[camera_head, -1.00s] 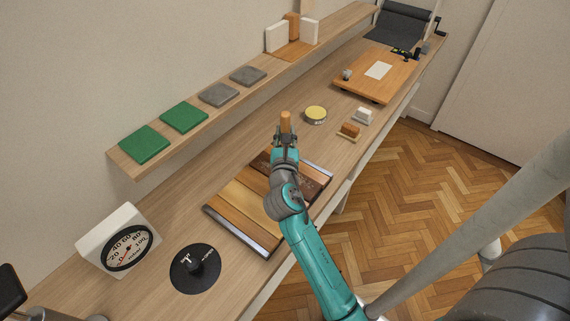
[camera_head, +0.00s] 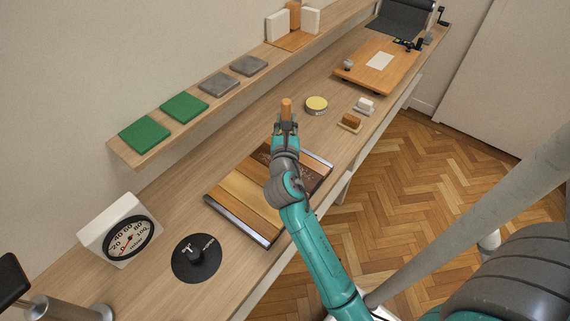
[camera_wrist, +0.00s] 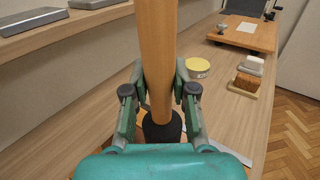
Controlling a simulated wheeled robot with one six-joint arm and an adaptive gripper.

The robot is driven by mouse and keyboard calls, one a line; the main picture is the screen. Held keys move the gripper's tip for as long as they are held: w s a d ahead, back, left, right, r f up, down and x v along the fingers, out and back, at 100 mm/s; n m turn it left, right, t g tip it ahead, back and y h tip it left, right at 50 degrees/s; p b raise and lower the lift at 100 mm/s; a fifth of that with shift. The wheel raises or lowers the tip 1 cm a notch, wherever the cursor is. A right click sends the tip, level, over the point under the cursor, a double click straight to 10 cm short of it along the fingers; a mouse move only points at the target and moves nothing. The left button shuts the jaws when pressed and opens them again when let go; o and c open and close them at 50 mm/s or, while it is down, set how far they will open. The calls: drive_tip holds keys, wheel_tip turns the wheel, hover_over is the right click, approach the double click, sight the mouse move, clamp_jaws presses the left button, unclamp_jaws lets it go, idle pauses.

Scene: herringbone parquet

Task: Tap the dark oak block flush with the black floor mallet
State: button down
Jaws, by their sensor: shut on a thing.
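My gripper (camera_head: 287,124) is shut on the wooden handle of the black floor mallet (camera_head: 287,107). In the wrist view my gripper (camera_wrist: 160,100) has a finger on each side of the mallet's handle (camera_wrist: 157,50), and the black head (camera_wrist: 162,128) is below, partly hidden by the wrist. The handle stands nearly upright. Below and behind my arm lies a metal-edged panel of wooden strips (camera_head: 232,213), from pale to dark brown. A dark brown part (camera_head: 262,155) shows at its far side. My arm covers its middle, so I cannot single out the dark oak block or its height.
A dial gauge (camera_head: 120,230) and a black disc (camera_head: 196,259) stand at the near left. A yellow-lidded tin (camera_head: 316,105), two brushes (camera_head: 350,121) and a wooden board (camera_head: 376,68) lie further along the bench. A shelf with green and grey tiles (camera_head: 145,134) runs along the wall.

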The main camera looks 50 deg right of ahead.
sight(287, 100)
drive_tip(key=shift+r, duration=4.05)
